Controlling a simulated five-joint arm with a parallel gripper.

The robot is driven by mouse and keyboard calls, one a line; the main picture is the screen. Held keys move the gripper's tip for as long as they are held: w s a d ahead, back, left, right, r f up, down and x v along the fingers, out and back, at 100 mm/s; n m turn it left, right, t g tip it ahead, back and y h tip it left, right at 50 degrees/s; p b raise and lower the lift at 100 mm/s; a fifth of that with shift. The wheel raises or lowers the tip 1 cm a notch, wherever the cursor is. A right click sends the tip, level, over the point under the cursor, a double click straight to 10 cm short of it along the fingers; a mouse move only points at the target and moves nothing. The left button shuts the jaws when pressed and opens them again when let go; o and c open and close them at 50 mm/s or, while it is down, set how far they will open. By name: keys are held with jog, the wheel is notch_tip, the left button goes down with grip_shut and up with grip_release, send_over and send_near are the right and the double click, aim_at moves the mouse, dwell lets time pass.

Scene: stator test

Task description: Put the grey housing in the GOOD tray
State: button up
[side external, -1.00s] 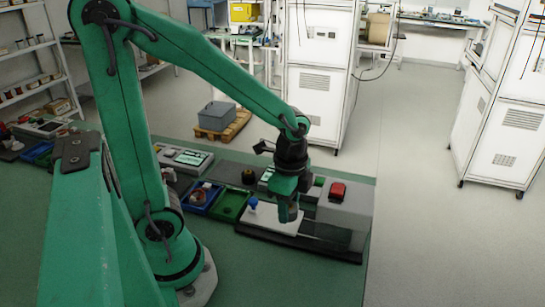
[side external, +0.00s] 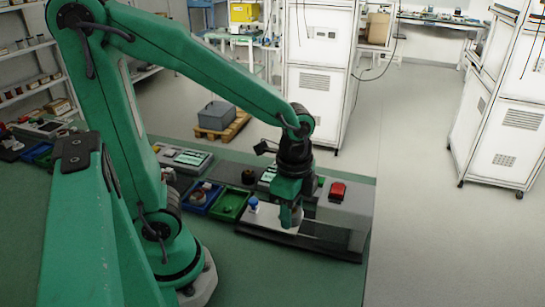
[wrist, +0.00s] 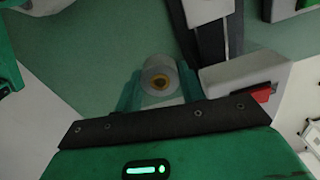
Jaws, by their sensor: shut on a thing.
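My gripper (side external: 290,220) is low over the right end of the work area in the side external view. In the wrist view, my gripper (wrist: 160,88) is shut on the grey housing (wrist: 152,66), a pale grey round part with a brass-coloured centre. It sits between the two green fingers. In the side external view the fingers mostly hide the housing. A green tray (side external: 241,201) lies to the left of my gripper, beside a blue tray (side external: 213,187) that holds a ring-shaped part. I cannot read any tray label.
A grey box with a red button (side external: 338,191) stands just right of my gripper. A small blue-topped piece (side external: 253,205) stands between the green tray and my gripper. A dark round knob (side external: 248,176) is behind the trays. Green mat is bare in front.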

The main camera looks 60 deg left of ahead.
jog(key=shift+a, duration=0.15)
jog(key=shift+a+f, duration=0.15)
jog(key=shift+a, duration=0.35)
jog(key=shift+s+a+f+n, duration=0.8)
jog(key=shift+s+a+n, duration=0.6)
jog(key=shift+a, duration=2.05)
jog(key=shift+s+a+f+n, duration=0.75)
jog(key=shift+s+a+n, duration=0.7)
jog(key=shift+a, duration=2)
jog(key=shift+s+a+f+n, duration=0.95)
jog(key=shift+a+n, duration=0.7)
jog(key=shift+a, duration=1.8)
jog(key=shift+s+r, duration=0.15)
jog(key=shift+f, duration=2.35)
